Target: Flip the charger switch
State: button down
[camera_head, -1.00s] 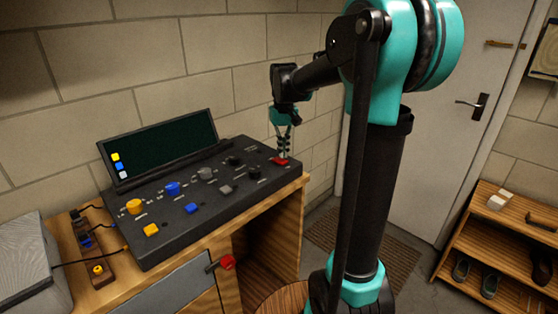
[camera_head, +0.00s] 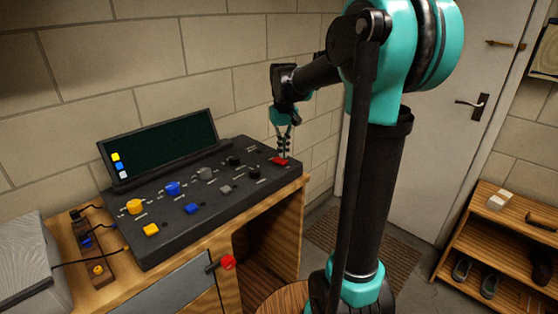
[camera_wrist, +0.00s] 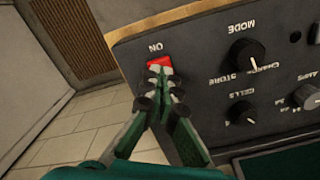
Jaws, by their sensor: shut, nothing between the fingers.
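The charger switch is a red rocker (camera_head: 279,161) at the right end of the black control panel (camera_head: 160,235). It also shows in the wrist view (camera_wrist: 160,62), beside the upside-down label "ON". My gripper (camera_head: 284,155) is shut and empty, pointing down at the switch. In the wrist view its closed fingertips (camera_wrist: 160,72) overlap the lower part of the red switch and hide it. I cannot tell for sure whether they touch it or which way the rocker is tilted.
The panel carries black, grey, blue and yellow knobs and buttons, with the black MODE knob (camera_wrist: 246,54) near the switch. A dark screen (camera_head: 160,145) stands behind. A red-knobbed lever (camera_head: 228,262) sticks out of the wooden desk front. A shoe rack (camera_head: 500,240) stands right.

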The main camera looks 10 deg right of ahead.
aim_at(283, 161)
jog(key=shift+f, duration=1.05)
dwell(0.7)
jog(key=shift+r, duration=3.5)
